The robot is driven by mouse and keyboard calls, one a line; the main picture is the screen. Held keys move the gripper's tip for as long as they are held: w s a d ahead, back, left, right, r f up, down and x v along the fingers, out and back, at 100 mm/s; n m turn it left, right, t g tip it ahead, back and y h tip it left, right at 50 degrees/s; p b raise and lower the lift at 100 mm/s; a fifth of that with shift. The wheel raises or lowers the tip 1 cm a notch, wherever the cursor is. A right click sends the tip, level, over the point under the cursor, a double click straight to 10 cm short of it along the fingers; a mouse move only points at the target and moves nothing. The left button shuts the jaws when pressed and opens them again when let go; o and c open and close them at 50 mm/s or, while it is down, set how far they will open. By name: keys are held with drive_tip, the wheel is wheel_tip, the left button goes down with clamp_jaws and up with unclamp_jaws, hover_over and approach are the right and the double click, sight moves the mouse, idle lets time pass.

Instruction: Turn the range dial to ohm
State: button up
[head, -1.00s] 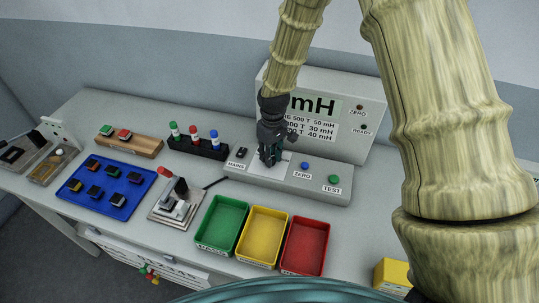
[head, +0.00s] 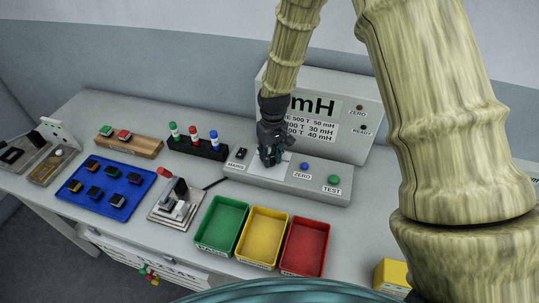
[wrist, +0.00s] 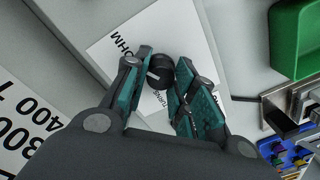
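The range dial (wrist: 161,68) is a small black round knob with a white pointer mark, on a white label plate. In the wrist view it sits between my gripper's (wrist: 161,76) two teal-padded fingers, which are close against its sides. The mark points toward the left finger. "OHM" (wrist: 122,42) is printed at the plate's upper left and "TURNS" beside the dial; other lettering is hidden by the fingers. In the head view my gripper (head: 271,160) is down on the console (head: 325,187) and hides the dial. The display (head: 318,106) reads mH.
A black MAINS switch (head: 241,153) is left of my gripper; blue ZERO (head: 304,165) and green TEST (head: 334,179) buttons are to its right. Green (head: 222,224), yellow (head: 263,237) and red (head: 305,246) bins stand in front. A lever fixture (head: 175,206) is at front left.

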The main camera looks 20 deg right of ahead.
sight(272, 156)
drive_tip(key=o, duration=0.3)
drive_tip(key=shift+w+r, duration=0.15)
drive_tip(key=shift+o, duration=0.6)
wheel_tip(272, 156, up, 12)
drive_tip(key=shift+d, duration=0.35)
